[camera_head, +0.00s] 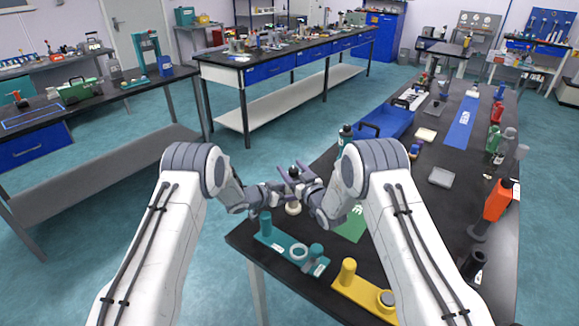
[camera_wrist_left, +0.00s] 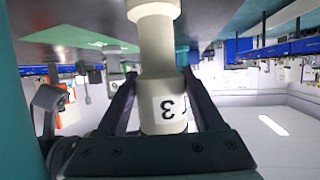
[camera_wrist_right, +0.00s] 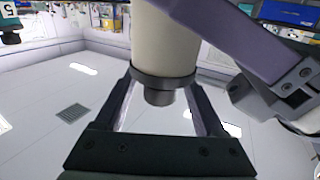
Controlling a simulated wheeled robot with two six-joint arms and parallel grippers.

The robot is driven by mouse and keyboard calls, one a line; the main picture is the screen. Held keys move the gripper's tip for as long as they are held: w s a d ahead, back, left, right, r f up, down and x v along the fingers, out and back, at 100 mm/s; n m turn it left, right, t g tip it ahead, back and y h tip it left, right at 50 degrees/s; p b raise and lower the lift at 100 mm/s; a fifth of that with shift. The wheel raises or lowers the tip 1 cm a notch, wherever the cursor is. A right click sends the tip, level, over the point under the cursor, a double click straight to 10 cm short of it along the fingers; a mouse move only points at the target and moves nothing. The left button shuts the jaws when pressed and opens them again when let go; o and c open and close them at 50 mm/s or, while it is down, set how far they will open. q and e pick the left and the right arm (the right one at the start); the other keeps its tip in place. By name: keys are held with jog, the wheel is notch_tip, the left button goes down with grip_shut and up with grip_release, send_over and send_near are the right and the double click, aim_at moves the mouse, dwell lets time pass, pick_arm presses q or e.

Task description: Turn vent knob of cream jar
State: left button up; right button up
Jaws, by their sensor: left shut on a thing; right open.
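The cream jar (camera_head: 293,208) is held up off the bench between my two grippers in the head view. In the left wrist view the jar (camera_wrist_left: 163,90) has a wide body with a white label reading 3 and a narrower neck. My left gripper (camera_head: 280,191) is shut on the jar, one finger along each side. In the right wrist view the vent knob (camera_wrist_right: 158,96) is a dark stub below a dark collar on the cream body (camera_wrist_right: 166,45). My right gripper (camera_head: 306,186) is open, its fingers on either side of the knob; contact is unclear.
A teal holder (camera_head: 284,245) with posts and a ring lies on the bench below the grippers. A yellow holder (camera_head: 362,293) sits right of it, and a green mat (camera_head: 352,226) behind. A blue bin (camera_head: 383,122) and several bottles stand farther back.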

jog(key=shift+x, duration=0.85)
grip_shut()
jog(key=shift+d+m+t+h, duration=0.1)
jog(key=shift+m+t+h, duration=0.6)
jog(key=shift+h, duration=0.4)
jog(key=shift+w+d+m+h, duration=0.15)
jog(key=shift+d+m+h, duration=0.15)
jog(key=shift+m+h, duration=0.65)
grip_release()
